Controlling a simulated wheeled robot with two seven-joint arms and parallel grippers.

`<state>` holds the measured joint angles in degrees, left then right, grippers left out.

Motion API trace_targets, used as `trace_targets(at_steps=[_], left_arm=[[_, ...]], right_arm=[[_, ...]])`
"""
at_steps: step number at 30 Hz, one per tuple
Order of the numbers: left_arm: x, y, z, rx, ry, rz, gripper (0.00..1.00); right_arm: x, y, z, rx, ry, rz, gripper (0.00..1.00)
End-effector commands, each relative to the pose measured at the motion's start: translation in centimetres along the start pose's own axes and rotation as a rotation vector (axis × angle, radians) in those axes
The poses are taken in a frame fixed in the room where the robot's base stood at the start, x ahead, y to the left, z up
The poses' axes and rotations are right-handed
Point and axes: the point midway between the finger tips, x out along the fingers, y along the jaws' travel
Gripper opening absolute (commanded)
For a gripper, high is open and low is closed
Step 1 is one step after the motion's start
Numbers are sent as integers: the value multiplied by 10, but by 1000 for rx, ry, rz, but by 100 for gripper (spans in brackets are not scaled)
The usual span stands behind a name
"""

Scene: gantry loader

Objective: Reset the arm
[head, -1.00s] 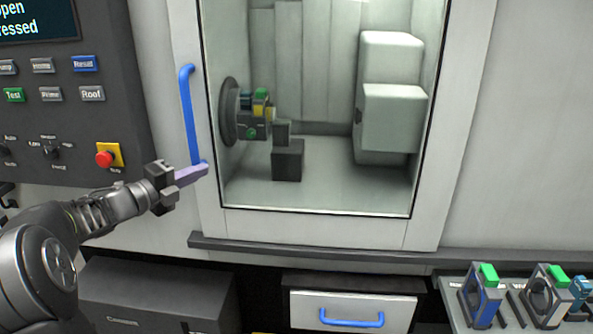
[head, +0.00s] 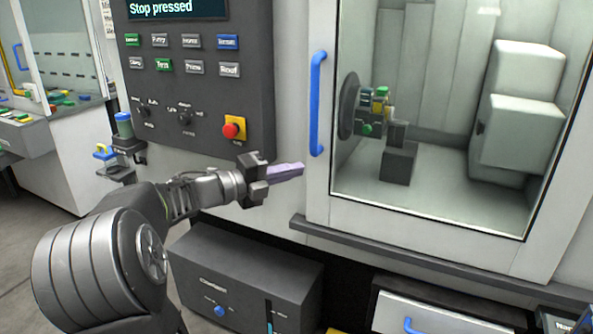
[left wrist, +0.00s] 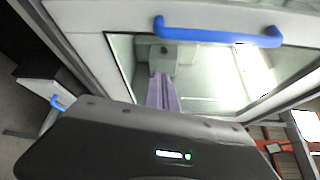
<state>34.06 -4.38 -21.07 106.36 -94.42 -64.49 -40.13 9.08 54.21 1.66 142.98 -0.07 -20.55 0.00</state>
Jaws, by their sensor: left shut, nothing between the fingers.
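My left gripper (head: 287,170) is shut and empty. Its pale purple fingers point right, in front of the machine's front panel, below the control panel and left of the door's blue handle (head: 317,104). In the left wrist view its closed fingers (left wrist: 161,92) show against the door window, with the blue handle (left wrist: 218,32) above them and apart from them. The control panel (head: 200,93) has several buttons, knobs and a red stop button (head: 233,127). Its screen (head: 177,8) reads "Stop pressed". My right gripper is not in view.
The machine door (head: 322,190) is closed, with a chuck (head: 349,105) behind its window. A ledge (head: 400,250) juts out below the door. A dark cabinet (head: 245,278) and a drawer with a blue handle (head: 420,328) are lower down. Another machine (head: 60,145) stands at far left.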

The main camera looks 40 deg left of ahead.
Motion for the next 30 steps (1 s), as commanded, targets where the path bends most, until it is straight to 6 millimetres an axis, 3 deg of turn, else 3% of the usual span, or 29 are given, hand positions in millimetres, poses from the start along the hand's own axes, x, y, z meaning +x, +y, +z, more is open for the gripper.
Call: trace_targets(at_steps=[14, 20, 23, 25, 28, 30], left_arm=[[1, 1, 0, -18, -2, 2, 0], [2, 8, 34, -291, -175, -35, 0], [22, 50, 40, -602, -290, -56, 0], [44, 96, 27, -855, -360, -41, 0], [72, 164, -9, -1168, -446, 19, 0], [85, 208, -44, -1352, -504, 82, 0]], right_arm=[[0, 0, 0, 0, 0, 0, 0], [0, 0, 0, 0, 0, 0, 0], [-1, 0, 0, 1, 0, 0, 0], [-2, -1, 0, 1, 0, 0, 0], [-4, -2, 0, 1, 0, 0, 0], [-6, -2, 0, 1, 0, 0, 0]])
